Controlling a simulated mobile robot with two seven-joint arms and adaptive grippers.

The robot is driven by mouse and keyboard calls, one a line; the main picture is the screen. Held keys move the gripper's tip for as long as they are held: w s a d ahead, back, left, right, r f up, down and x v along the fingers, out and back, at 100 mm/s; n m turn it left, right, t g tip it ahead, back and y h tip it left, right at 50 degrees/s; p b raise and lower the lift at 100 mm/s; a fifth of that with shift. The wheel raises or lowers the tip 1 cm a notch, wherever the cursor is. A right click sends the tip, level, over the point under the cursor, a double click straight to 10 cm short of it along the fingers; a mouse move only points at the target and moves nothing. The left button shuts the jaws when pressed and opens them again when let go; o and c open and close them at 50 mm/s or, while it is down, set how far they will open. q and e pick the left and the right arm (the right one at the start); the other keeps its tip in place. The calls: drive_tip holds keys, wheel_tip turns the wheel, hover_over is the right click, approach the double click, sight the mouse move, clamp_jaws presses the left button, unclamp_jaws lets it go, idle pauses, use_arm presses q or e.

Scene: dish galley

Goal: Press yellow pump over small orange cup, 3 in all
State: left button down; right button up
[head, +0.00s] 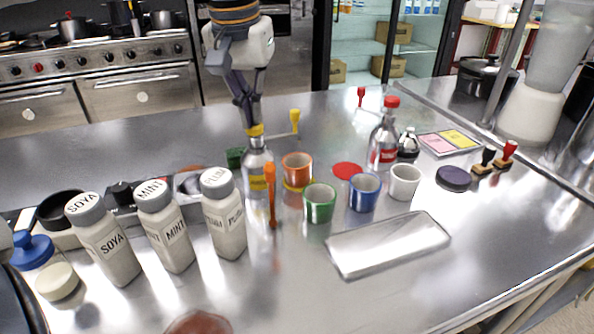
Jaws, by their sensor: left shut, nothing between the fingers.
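The pump bottle (257,172) is clear with a yellow label and a yellow top (255,131). It stands upright left of the middle of the steel counter. My left gripper (253,121) points down over it, fingers together and empty, with the tips at or just above the yellow top; I cannot tell whether they touch. The small orange cup (297,171) stands upright just right of the bottle, with yellow showing at its base. Its contents are not clear. My right gripper is not in view.
An upright orange stick-like thing (271,198) stands in front of the bottle. Green (319,204), blue (364,193) and white (404,182) cups stand to the right, behind a steel tray (388,244). Labelled white shakers (165,228) stand left. A red-capped bottle (384,140) stands behind.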

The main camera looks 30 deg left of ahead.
use_arm(q)
drive_tip(key=shift+f, duration=0.15)
drive_tip(key=shift+w+v, duration=0.15)
drive_tip(key=shift+v, duration=0.65)
drive_tip(key=shift+w+v, duration=0.15)
drive_tip(key=shift+v, duration=0.6)
drive_tip(key=shift+a, duration=0.1)
drive_tip(key=shift+s+x, duration=0.15)
drive_tip(key=shift+x, duration=0.6)
drive_tip(key=shift+s+x, duration=0.15)
drive_tip(key=shift+x, duration=0.6)
drive_tip(key=shift+w+v, duration=0.15)
drive_tip(key=shift+v, duration=0.6)
drive_tip(key=shift+w+v, duration=0.15)
drive_tip(key=shift+v, duration=0.6)
